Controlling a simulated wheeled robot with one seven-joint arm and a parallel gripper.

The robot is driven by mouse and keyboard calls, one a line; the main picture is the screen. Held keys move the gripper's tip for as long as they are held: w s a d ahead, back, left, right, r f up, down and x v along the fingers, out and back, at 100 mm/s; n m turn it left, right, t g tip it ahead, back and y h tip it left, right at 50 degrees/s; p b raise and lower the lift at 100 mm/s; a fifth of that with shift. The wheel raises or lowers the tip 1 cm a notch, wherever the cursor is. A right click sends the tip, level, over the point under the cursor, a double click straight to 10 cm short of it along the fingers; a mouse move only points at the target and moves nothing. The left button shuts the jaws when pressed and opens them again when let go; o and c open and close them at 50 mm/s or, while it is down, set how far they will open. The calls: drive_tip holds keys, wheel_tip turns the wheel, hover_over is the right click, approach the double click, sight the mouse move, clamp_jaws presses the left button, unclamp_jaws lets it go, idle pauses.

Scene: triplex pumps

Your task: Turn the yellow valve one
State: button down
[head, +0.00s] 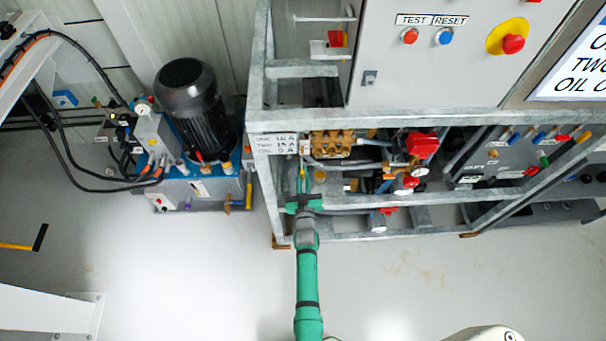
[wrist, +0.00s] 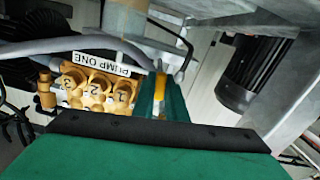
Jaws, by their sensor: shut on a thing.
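The yellow valve (wrist: 160,84) shows in the wrist view as a narrow yellow handle between my green fingers. My gripper (wrist: 160,98) is shut on it. In the head view my gripper (head: 304,199) reaches into the left end of the grey metal frame, at the end of my green arm. The valve's body and most of its handle are hidden there by my gripper and the frame.
A brass pump (wrist: 92,86) labelled PUMP ONE sits close to the left of my fingers. Grey frame bars (head: 270,215) and hoses surround my gripper. A black motor (head: 190,100) stands left of the frame. The floor in front is clear.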

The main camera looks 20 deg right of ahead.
drive_tip(key=shift+m, duration=0.8)
drive_tip(key=c, duration=1.8)
unclamp_jaws()
drive_tip(key=v, duration=1.1)
